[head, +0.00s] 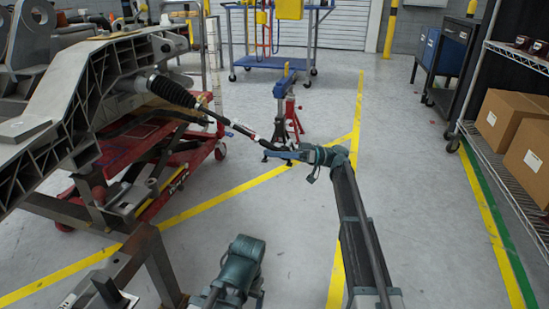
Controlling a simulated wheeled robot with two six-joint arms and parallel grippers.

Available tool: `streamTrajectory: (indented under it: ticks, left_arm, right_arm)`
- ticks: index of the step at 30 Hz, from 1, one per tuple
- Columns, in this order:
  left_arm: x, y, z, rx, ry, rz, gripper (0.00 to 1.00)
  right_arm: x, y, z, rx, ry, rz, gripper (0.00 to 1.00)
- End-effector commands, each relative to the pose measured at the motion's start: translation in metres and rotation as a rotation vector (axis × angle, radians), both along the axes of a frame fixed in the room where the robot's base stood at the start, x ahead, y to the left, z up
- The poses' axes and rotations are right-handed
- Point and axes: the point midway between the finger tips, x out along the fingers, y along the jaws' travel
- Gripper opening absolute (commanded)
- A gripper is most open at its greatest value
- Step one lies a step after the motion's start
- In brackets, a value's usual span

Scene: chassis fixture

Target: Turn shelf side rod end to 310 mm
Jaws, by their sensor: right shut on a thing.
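The tie rod (222,119) sticks out toward the shelf side from a black ribbed boot (172,91) on the grey chassis frame (62,105). It slopes down to the right. My right gripper (274,153) is shut on the rod end at the rod's outer tip. The gripper covers most of the rod end, so its shape and turn cannot be made out. No length reading can be made out. A teal joint of my left arm (240,264) shows at the bottom. I cannot see the left gripper's fingers.
A red lift (195,150) stands under the chassis. Stands, one red (293,115), are just behind my right gripper. A blue cart (270,62) is at the back. A wire shelf (500,165) with cardboard boxes (508,118) is at the right. Floor between chassis and shelf is mostly clear.

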Motion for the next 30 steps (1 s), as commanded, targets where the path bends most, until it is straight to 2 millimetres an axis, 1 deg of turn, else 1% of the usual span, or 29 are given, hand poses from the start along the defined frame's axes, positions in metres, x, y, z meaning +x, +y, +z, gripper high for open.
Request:
streamTrajectory:
  ticks: [1, 6, 20, 21, 23, 24, 26, 30]
  left_arm:
    - [0.0000, 0.0000, -0.0029, 0.000, 0.000, 0.000, 0.84]
    - [0.0001, 0.0000, -0.0052, 0.000, 0.000, 0.000, 0.84]
    - [0.0000, 0.0000, -0.0055, 0.000, 0.000, 0.000, 0.84]
    - [0.0000, 0.0000, -0.0055, 0.000, 0.000, 0.000, 0.84]
    - [0.0000, -0.0001, -0.0055, 0.000, 0.000, 0.000, 0.84]
    - [0.0000, -0.0001, -0.0055, 0.000, 0.000, 0.000, 0.84]
    - [0.0000, -0.0001, -0.0055, 0.000, 0.000, 0.000, 0.84]
    - [0.0000, 0.0000, -0.0054, 0.000, 0.000, 0.000, 0.84]
  right_arm:
    - [0.0005, -0.0009, -0.0018, 0.003, 0.015, 0.007, 0.00]
    - [0.0000, -0.0011, -0.0007, 0.013, 0.049, 0.022, 0.00]
    - [-0.0003, -0.0014, 0.0003, 0.016, 0.062, 0.029, 0.00]
    - [-0.0003, -0.0014, 0.0003, 0.016, 0.062, 0.029, 0.56]
    - [-0.0003, -0.0013, 0.0003, 0.016, 0.062, 0.029, 0.67]
    - [-0.0003, -0.0013, 0.0004, 0.017, 0.062, 0.028, 0.74]
    - [-0.0004, -0.0011, 0.0004, 0.018, 0.061, 0.029, 0.84]
    - [-0.0004, -0.0008, 0.0006, 0.018, 0.061, 0.029, 0.84]
